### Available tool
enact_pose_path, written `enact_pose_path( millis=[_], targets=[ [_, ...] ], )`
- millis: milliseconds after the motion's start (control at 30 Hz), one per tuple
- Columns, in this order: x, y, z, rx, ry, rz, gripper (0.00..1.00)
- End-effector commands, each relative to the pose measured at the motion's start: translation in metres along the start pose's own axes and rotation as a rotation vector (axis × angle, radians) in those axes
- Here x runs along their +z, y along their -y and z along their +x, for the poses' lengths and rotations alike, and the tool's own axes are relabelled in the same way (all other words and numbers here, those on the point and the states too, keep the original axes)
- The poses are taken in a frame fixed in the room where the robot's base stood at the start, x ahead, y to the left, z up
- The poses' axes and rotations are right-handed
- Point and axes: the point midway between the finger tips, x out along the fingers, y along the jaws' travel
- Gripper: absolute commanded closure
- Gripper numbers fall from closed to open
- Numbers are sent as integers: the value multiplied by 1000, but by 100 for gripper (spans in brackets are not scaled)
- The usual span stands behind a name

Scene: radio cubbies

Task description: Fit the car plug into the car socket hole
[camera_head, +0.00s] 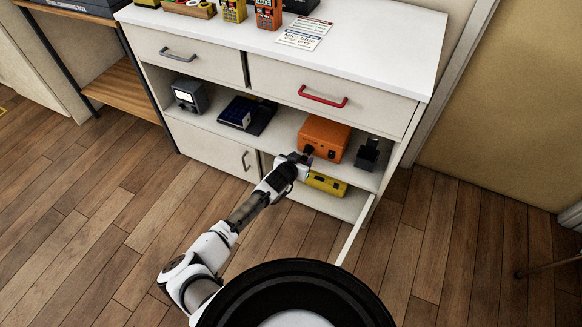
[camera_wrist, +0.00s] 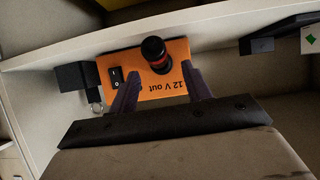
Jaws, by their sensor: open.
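The car plug (camera_wrist: 155,52) is a short black cylinder with a red ring. In the wrist view it stands against the front panel of the orange box (camera_wrist: 170,82), near the upside-down label "12 V out". The socket hole is hidden behind the plug, so how deep the plug sits cannot be told. My gripper (camera_wrist: 163,76) is open, its two dark fingers apart on either side below the plug. In the head view the orange box (camera_head: 324,136) sits on the middle shelf, the plug (camera_head: 308,150) shows dark at its front, and my gripper (camera_head: 303,160) is just before it.
A black device (camera_head: 367,154) stands right of the box; a dark panel (camera_head: 247,114) and a grey meter (camera_head: 188,97) stand left. A yellow device (camera_head: 326,183) lies on the shelf below. An open cabinet door (camera_head: 357,228) juts out right of my arm. Floor ahead is clear.

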Motion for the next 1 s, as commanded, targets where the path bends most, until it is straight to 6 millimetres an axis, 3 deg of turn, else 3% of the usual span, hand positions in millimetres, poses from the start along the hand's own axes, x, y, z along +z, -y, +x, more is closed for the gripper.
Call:
enact_pose_path(
  millis=[600,800,1000],
  targets=[
    [-1,1,-100,-2,-2,0,51],
    [0,0,-115,-1,0,0,51],
    [0,0,-117,0,0,0,51]
  ],
)
